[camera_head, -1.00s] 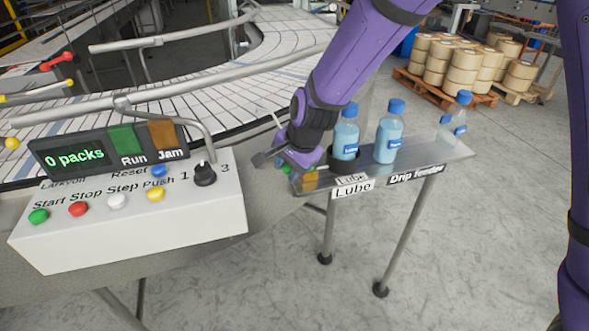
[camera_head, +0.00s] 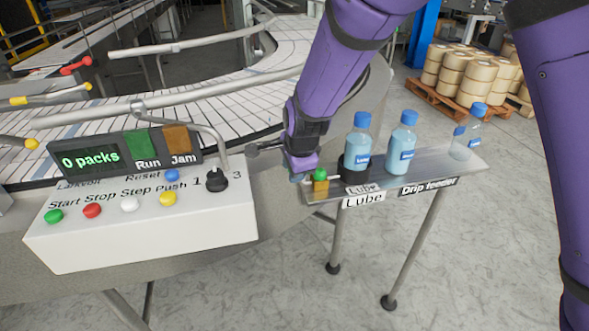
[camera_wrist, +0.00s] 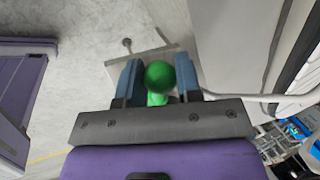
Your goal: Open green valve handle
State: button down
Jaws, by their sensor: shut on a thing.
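The green valve handle (camera_wrist: 160,76) shows in the wrist view as a round green knob with a short green part below it. My gripper (camera_wrist: 160,82) has its two blue fingers on either side of this knob, shut on it. In the head view, a green part of the valve (camera_head: 319,174) sits on a small brass block (camera_head: 321,187) at the left end of the lube shelf. My gripper (camera_head: 297,177) is just left of the block there, with its fingertips partly hidden.
Blue-capped bottles (camera_head: 402,145) stand on the drip feeder shelf (camera_head: 440,165), one in a dark holder beside the valve. A white control box (camera_head: 140,230) with several buttons is at left. The curved conveyor (camera_head: 205,92) lies behind. Pallets of rolls (camera_head: 470,75) stand back right.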

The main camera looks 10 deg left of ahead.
jog(key=shift+w+r, duration=0.1)
jog(key=c, duration=0.8)
grip_release()
jog(key=v, duration=1)
jog(key=shift+d+r, duration=0.1)
jog(key=shift+r, duration=0.2)
